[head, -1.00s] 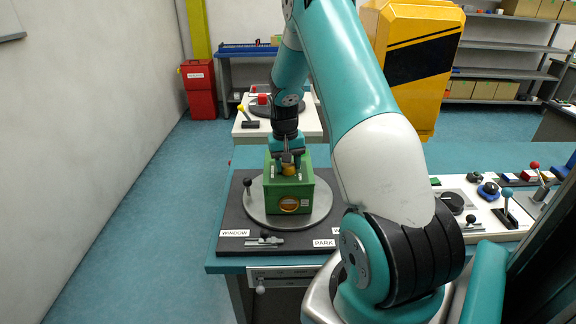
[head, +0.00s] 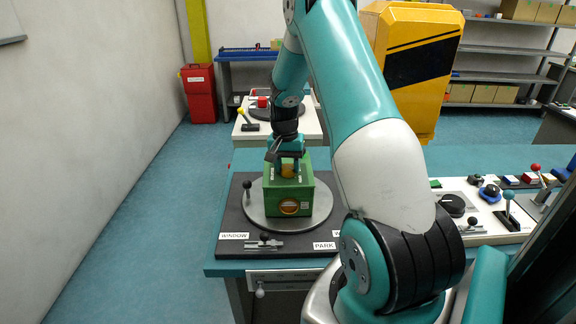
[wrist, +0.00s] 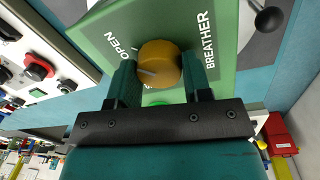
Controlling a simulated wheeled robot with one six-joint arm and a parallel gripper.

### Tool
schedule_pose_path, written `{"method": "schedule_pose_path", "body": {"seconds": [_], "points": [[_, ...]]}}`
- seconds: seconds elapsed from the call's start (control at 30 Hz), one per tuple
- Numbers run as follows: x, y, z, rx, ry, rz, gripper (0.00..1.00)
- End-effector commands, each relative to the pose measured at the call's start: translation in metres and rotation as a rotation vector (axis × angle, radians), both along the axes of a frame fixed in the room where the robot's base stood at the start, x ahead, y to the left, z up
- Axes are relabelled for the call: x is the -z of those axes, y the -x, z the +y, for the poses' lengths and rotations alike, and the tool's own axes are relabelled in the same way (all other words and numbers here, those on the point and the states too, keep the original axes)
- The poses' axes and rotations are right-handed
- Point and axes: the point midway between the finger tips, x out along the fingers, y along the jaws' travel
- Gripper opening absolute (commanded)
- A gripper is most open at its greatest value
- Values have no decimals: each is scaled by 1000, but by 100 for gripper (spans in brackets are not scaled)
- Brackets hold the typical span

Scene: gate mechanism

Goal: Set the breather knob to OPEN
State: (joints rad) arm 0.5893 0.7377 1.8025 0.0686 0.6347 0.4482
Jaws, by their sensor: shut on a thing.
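The breather knob (wrist: 160,62) is an orange-yellow round knob with a pale pointer line, on the top face of a green box (head: 309,196). In the wrist view the word OPEN (wrist: 122,36) is printed to its left and BREATHER (wrist: 209,42) to its right. The pointer line shows on the knob's lower left part, and I cannot tell exactly which mark it faces. My gripper (wrist: 162,72) is shut on the knob, one finger on each side. In the head view my gripper (head: 288,168) is over the box, partly covering the knob. Another label below the knob is mostly hidden.
The box stands on a round grey turntable (head: 259,213) with a black-knobbed handle (head: 247,184). Labels WINDOW and PARK lie at the front of the dark plate, beside a small slider (head: 265,241). A control panel (head: 480,207) with levers and buttons is at the right.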

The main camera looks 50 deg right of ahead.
Motion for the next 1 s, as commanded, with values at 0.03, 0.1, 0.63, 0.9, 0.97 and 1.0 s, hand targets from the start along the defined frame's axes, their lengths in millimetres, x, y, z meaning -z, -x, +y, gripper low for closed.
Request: {"method": "schedule_pose_path", "body": {"seconds": [0.03, 0.1, 0.63, 0.9, 0.97, 1.0], "points": [[-2, -2, -1, 0, 5, -8, 21], [-2, -2, -1, 0, 5, -8, 21], [-3, -1, -1, -1, 3, -4, 70], [-47, -5, 0, -2, 6, -9, 70], [-62, -5, 1, -2, 6, -9, 70], [-73, -7, 1, -2, 6, -9, 70]]}}
